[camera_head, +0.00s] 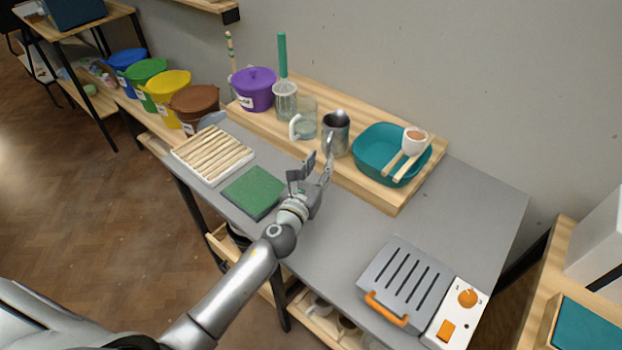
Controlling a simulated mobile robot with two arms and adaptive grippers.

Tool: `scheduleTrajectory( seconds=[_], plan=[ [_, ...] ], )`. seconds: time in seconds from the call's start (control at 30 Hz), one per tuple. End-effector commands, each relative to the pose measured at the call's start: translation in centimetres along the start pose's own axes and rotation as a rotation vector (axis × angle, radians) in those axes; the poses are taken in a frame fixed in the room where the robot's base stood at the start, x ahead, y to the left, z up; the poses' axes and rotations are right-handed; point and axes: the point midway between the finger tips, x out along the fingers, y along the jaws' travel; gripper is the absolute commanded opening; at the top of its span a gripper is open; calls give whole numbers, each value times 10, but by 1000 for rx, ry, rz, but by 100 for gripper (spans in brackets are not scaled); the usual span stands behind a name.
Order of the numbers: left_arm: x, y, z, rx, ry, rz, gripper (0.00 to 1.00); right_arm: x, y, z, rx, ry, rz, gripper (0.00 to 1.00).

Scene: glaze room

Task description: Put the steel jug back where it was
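The steel jug (336,136) stands upright on the raised wooden board (398,196) at the back of the grey table. It is between a clear glass jug (306,120) and a teal basin (372,150). My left gripper (320,162) is in front of the steel jug, at its near side by the handle. Its two fingers are spread apart with nothing visible between them. The right fingertip overlaps the lower part of the jug's handle in the picture, and I cannot tell if they touch. My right gripper is not in view.
A white ribbed tray (212,152) and a green pad (253,192) lie left of my arm. A grey slotted appliance (404,283) with an orange handle stands at the front right. A purple pot (254,90) is on the board's left end. The table's right-middle is clear.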

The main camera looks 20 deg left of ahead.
Motion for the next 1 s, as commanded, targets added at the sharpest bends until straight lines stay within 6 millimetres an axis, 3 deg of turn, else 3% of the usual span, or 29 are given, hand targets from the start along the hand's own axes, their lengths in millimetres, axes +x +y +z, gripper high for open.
scheduleTrajectory(
  seconds=[0.1,0.33,1.0],
  plan=[
    [-24,0,-1,1,1,0,31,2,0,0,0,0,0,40],
    [-51,0,-1,0,0,0,31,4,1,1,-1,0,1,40],
    [-57,0,0,-1,-1,1,31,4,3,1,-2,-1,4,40]
  ],
)
